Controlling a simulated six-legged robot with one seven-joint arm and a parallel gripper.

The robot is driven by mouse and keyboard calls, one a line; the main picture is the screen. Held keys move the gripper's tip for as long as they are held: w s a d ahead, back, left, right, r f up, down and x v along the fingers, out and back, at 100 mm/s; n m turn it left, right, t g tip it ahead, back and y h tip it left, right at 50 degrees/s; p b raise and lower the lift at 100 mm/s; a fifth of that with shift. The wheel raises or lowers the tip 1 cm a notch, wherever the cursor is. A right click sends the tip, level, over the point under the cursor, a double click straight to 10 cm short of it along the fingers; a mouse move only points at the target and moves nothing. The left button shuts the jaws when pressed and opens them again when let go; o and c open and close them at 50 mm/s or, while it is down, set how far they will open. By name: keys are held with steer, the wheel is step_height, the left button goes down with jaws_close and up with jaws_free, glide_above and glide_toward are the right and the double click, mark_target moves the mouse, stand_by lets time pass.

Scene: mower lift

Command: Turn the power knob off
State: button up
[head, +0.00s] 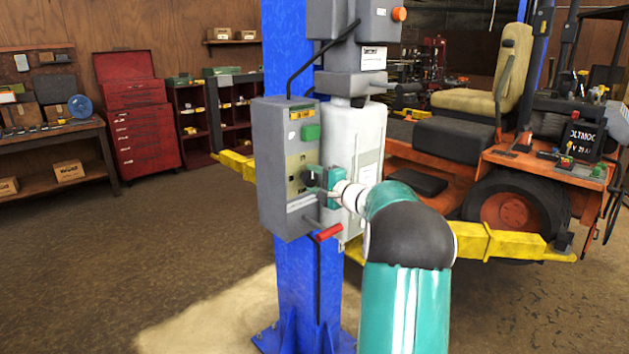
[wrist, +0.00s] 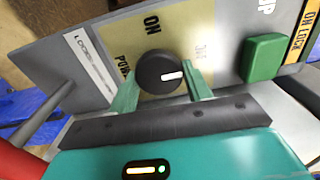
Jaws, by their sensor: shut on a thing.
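The power knob (wrist: 155,70) is round and black with a white pointer mark. In the wrist view the mark points to the right, away from the word ON above the knob. The word POWER, partly covered, is at the left, and blurred lettering is at the right. My gripper (wrist: 163,80) has one green finger on each side of the knob and is shut on it. In the head view my gripper (head: 317,190) reaches the front of the grey control box (head: 270,140); the knob is dark and small there, partly hidden by the fingers.
A green button (wrist: 265,58) is right of the knob in the wrist view. A red-handled lever (head: 328,232) sticks out below the box. The box is on a blue post (head: 300,290). Yellow lift arms (head: 490,242) and an orange mower (head: 500,165) stand behind at the right.

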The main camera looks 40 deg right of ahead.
steer(key=shift+s+d, duration=0.1)
steer(key=shift+d, duration=0.05)
steer(key=o, duration=1)
steer(key=shift+c, duration=0.2)
steer(key=s, duration=1.3)
steer(key=shift+s, duration=0.35)
steer(key=shift+d, duration=0.1)
